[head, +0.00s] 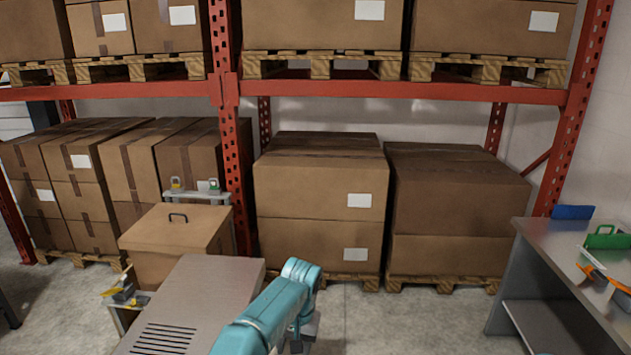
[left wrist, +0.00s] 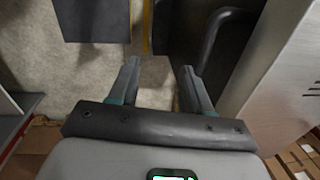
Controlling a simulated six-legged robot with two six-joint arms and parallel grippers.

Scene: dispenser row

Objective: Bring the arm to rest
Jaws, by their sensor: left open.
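My left arm is teal and reaches in at the bottom middle of the head view, bent downward at its far end. My left gripper (left wrist: 158,82) shows in the left wrist view with its two fingers apart and nothing between them. Pale concrete floor shows beyond the fingers. In the head view only a dark part of the hand shows below the bent teal link, and the fingertips cannot be made out. My right gripper is in neither view.
A grey slotted cabinet (head: 205,285) stands left of the arm, with a brown handled box (head: 175,237) behind it. Stacked cartons (head: 320,185) fill the red rack (head: 400,90). A grey bench (head: 560,240) with a green item (head: 606,238) stands right. Floor between is clear.

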